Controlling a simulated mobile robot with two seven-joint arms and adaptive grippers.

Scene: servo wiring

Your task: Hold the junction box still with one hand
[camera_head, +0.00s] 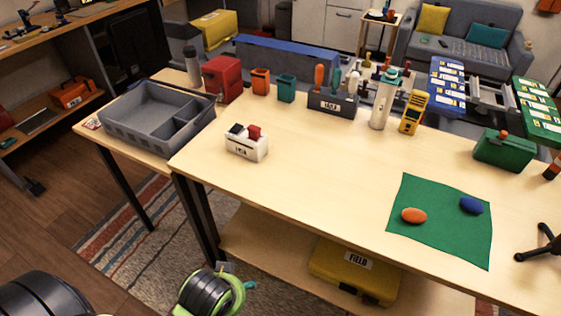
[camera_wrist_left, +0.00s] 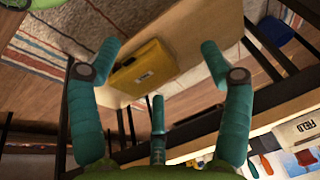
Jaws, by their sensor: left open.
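A small white box (camera_head: 246,147) with a label, probably the junction box, stands upright near the left end of the main table. A black piece and a red piece show at its top. My left gripper (camera_head: 238,278) is low in front of the table, below the tabletop and well apart from the white box. In the left wrist view, its teal fingers (camera_wrist_left: 160,60) are spread wide with nothing between them. The white box cannot be made out for sure in that view. My right gripper is not in view.
A grey divided tray (camera_head: 118,126) lies at the left. A labelled dark holder (camera_head: 326,106) and a white bottle (camera_head: 379,112) stand at the back. A green mat (camera_head: 447,243) carries orange and blue ovals. A yellow case (camera_head: 352,272) is on the lower shelf. The table's middle is clear.

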